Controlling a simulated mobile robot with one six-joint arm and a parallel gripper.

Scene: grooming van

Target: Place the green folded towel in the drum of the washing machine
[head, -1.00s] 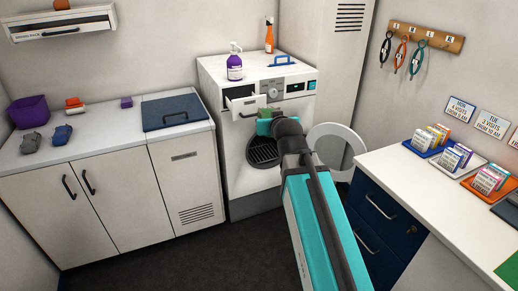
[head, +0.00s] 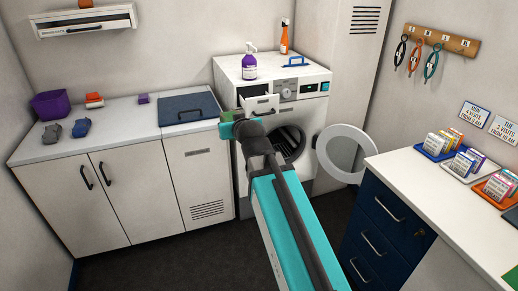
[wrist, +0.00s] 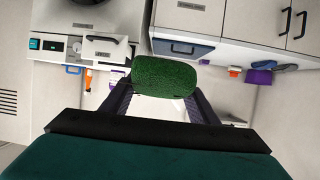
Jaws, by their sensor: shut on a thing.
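The green folded towel (wrist: 163,77) is clamped between the two fingers of my gripper (wrist: 162,92) in the wrist view. In the head view the towel (head: 226,130) shows small at the arm's end, in front of the washing machine's left edge. My gripper (head: 236,123) there is partly hidden by my own wrist. The white washing machine (head: 228,72) stands against the back wall. Its round door (head: 345,153) is swung open to the right. The drum opening (head: 291,142) is right of the gripper, partly covered by my arm.
The machine's detergent drawer (head: 262,105) is pulled out above the drum. A purple bottle (head: 249,66) and an orange bottle (head: 284,40) stand on top. A white counter (head: 118,122) is at left; a desk with blue drawers (head: 388,222) is at right.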

